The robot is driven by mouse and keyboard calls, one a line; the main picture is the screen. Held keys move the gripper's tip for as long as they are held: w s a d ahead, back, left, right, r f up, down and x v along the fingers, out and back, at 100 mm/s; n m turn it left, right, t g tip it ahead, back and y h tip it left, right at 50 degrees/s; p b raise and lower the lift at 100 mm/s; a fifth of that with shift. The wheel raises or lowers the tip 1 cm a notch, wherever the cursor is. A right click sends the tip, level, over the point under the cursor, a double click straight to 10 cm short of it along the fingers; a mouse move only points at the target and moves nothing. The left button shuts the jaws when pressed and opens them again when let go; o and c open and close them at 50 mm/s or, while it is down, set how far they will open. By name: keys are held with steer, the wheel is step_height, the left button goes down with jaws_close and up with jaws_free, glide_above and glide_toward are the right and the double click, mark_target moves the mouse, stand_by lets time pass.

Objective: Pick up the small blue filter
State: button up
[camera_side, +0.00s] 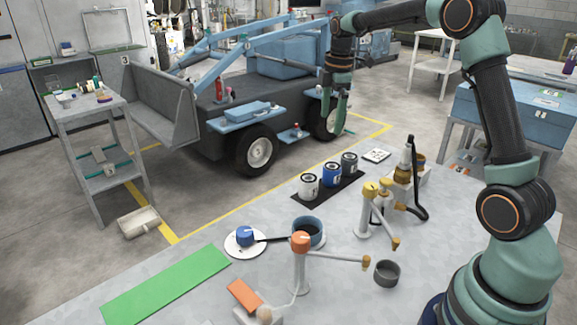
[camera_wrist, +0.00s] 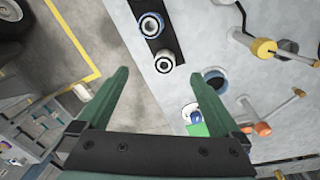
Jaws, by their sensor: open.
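The small blue filter (camera_side: 331,175) stands upright on a black mat between a white filter (camera_side: 308,187) and a dark grey filter (camera_side: 349,163). In the wrist view the blue filter (camera_wrist: 150,25) is at the top, with the white filter (camera_wrist: 164,63) just below it. My gripper (camera_side: 335,112) is pointing down, open and empty. In the side view it appears above and behind the row of filters, in front of the cart's wheel. In the wrist view the two green fingers of my gripper (camera_wrist: 160,75) are wide apart, and the dark filter is out of frame.
The black mat (camera_side: 317,200) lies near the table's far edge. Reel stands with arms (camera_side: 300,265) rise right and in front. A blue-rimmed pot (camera_side: 308,229), a white plate (camera_side: 238,252) and a green sheet (camera_side: 167,286) lie nearer. A cart (camera_side: 240,125) stands on the floor behind.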

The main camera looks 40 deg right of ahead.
steer(key=w+d+f+n+g, duration=0.1)
steer(key=w+d+f+n, duration=0.15)
steer(key=d+f, duration=0.4)
glide_above(333, 165)
steer(key=shift+n, duration=0.45)
steer(key=f, duration=0.6)
steer(key=shift+s+d+f, duration=0.2)
steer(key=shift+f, duration=0.15)
steer(key=shift+w+a+f, duration=0.1)
steer(key=shift+a+f, duration=0.05)
steer(key=shift+f, duration=1.25)
steer(key=shift+w+a+f, duration=0.1)
steer(key=shift+f, duration=1.25)
steer(key=c, duration=1.3)
steer(key=shift+c, duration=1.4)
steer(key=shift+r, duration=0.15)
